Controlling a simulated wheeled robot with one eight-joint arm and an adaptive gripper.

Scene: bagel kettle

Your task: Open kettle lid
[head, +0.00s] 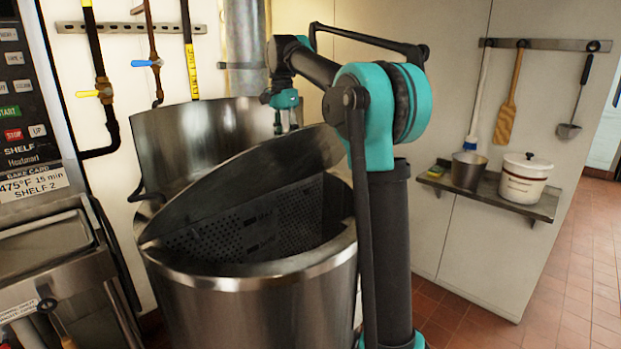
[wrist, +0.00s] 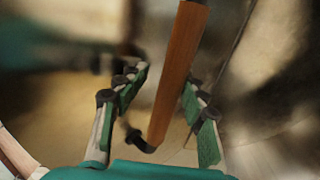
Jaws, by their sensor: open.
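The large steel kettle (head: 260,310) stands in the centre of the head view. Its lid (head: 240,185) is tilted up, and the front opening shows a perforated inner wall (head: 270,225). My gripper (head: 287,122) is at the lid's raised upper edge, with its lower part hidden behind the lid. In the wrist view my gripper (wrist: 160,88) is open, with a finger on each side of an orange-brown bar (wrist: 175,80) that has a dark curved end. I cannot tell whether the fingers touch the bar.
A second steel vessel wall (head: 180,140) stands behind the lid. Valves and pipes (head: 100,90) are on the back wall. An oven panel (head: 25,120) is at left. A shelf (head: 500,195) with pots is at right, below hanging utensils (head: 510,95). The right floor is clear.

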